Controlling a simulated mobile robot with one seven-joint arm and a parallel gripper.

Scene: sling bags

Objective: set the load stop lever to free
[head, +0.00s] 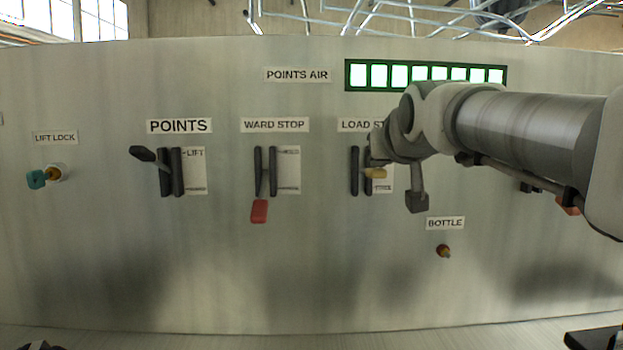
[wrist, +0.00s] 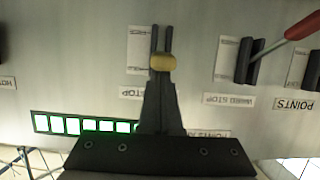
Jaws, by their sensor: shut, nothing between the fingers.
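The load stop lever has a yellow handle (head: 376,173) between two dark upright guide rails, under the partly covered LOAD STOP label (head: 360,125). The handle sticks out toward the camera around the middle of the slot, above the lower mark on its plate. In the wrist view, which is upside down, the yellow handle (wrist: 162,62) lies just beyond my fingertips. My gripper (wrist: 161,84) is shut and empty, very close to the handle on its LOAD STOP label side. I cannot tell whether they touch. In the head view my arm hides most of the gripper.
Left of it are the red-handled ward stop lever (head: 259,211), hanging low, and the black points lever (head: 143,154). A teal lift lock key (head: 37,178) is far left. The bottle knob (head: 443,250) is lower right. A green-lit indicator strip (head: 425,75) is above.

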